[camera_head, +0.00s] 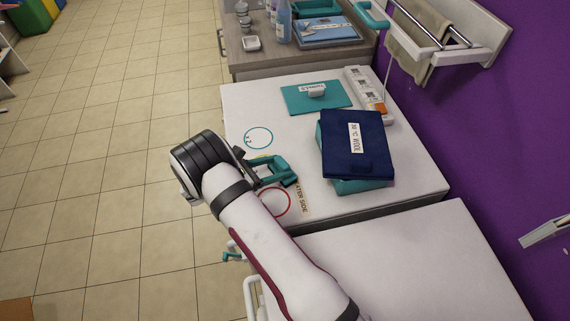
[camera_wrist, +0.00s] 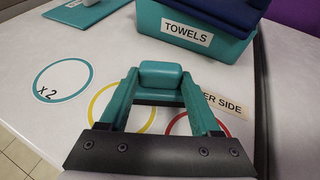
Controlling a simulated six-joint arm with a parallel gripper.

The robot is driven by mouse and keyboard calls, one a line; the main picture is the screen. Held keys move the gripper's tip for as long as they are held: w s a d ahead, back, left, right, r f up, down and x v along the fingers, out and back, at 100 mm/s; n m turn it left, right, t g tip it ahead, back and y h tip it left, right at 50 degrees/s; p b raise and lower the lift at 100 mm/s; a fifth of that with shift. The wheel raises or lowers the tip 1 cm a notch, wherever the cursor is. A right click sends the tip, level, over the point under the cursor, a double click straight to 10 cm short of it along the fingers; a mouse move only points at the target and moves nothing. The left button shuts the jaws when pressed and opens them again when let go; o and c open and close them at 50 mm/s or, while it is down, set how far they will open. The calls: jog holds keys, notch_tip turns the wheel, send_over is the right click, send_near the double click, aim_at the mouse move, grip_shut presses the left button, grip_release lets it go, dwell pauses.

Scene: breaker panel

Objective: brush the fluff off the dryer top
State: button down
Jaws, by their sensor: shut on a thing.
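My gripper (camera_head: 277,170) has teal fingers and hangs over the near-left part of a white top (camera_head: 245,105), which could be the dryer top. In the wrist view, my gripper (camera_wrist: 160,88) is shut on a rounded teal block (camera_wrist: 160,75) between its fingertips. I cannot tell whether the block belongs to a brush, or whether it touches the top. A yellow ring (camera_wrist: 103,103) and a red ring (camera_wrist: 180,124) are partly hidden behind the fingers. A blue ring marked x2 (camera_wrist: 62,80) lies left of them. I cannot make out any fluff.
A teal bin (camera_wrist: 205,38) labelled TOWELS stands ahead, with dark blue folded cloth (camera_head: 357,160) on it. A teal board (camera_head: 298,99) bearing a pale lump (camera_head: 317,92) and a white organiser (camera_head: 360,83) lie beyond. A bare white top (camera_head: 430,265) is nearer, beside the purple wall.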

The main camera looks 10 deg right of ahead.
jog(key=shift+a, duration=0.85)
jog(key=shift+s, duration=0.75)
jog(key=shift+s+d, duration=0.2)
jog(key=shift+d, duration=3.4)
jog(key=shift+d+r, duration=0.1)
jog(key=shift+r, duration=0.1)
notch_tip(320, 180, up, 8)
jog(key=shift+f, duration=0.1)
